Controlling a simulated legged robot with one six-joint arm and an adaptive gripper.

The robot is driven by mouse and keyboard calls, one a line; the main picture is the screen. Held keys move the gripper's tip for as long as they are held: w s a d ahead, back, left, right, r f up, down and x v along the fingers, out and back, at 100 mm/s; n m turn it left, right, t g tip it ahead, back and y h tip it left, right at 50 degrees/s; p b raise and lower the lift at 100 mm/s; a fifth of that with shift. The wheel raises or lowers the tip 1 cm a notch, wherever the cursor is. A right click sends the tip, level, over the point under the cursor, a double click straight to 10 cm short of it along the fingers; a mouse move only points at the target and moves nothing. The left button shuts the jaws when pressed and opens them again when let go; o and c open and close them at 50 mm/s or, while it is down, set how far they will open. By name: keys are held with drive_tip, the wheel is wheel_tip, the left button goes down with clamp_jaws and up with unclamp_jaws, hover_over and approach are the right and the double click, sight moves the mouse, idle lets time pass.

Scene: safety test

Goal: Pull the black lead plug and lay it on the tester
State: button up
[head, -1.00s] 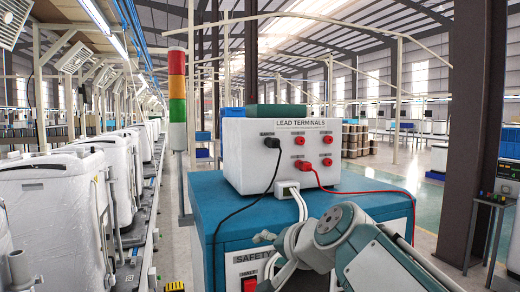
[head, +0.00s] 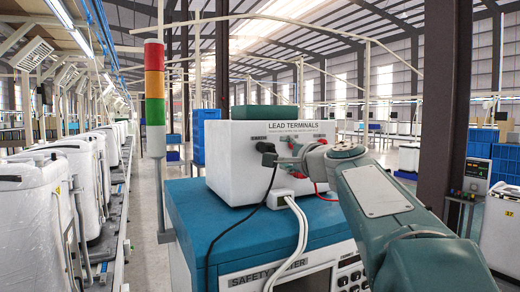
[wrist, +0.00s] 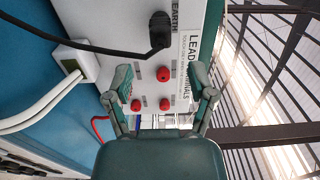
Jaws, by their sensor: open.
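The black lead plug (head: 265,147) sits in the EARTH socket at the upper left of the white lead terminals box (head: 225,165). Its black cable hangs down over the teal tester (head: 190,205). In the wrist view the plug (wrist: 159,30) is near the top, still against the panel, outside the space between my fingers. My gripper (head: 282,154) is in front of the panel, just right of the plug in the head view. In the wrist view my gripper (wrist: 166,85) is open and empty, its fingers spread before the red terminals (wrist: 163,74). My arm hides most red terminals in the head view.
White leads (head: 298,225) run from a white connector (head: 281,198) down the tester's front. A red lead (head: 322,192) passes behind my arm. A signal tower (head: 154,85) stands to the left. The tester's top is bare left of the box.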

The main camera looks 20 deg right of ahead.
sight(271, 149)
drive_tip(key=shift+w+a, duration=0.15)
drive_tip(key=shift+w, duration=4.4)
drive_tip(key=shift+s, duration=0.1)
clamp_jaws()
drive_tip(key=shift+s, duration=0.1)
drive_tip(key=shift+s, duration=2.9)
drive_tip(key=shift+w, duration=1.8)
